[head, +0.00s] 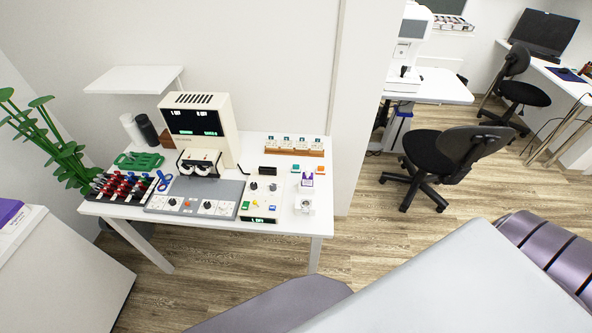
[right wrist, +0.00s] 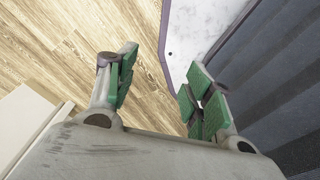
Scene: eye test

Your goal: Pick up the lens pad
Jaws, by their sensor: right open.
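No thing in view can be told for certain as the lens pad. A white table (head: 112,212) at left centre in the head view bears the small eye-test items. On its right part are a small purple-and-white item (head: 307,181) and a white ring-shaped item (head: 305,204). My left gripper is not in view.
A beige testing device (head: 197,122) stands at the table's back, behind a grey control panel (head: 196,193). A rack of coloured pieces (head: 122,187) is at the left end. A wooden lens rack (head: 294,152) is at the back right. A black chair (head: 440,165) stands right of the table.

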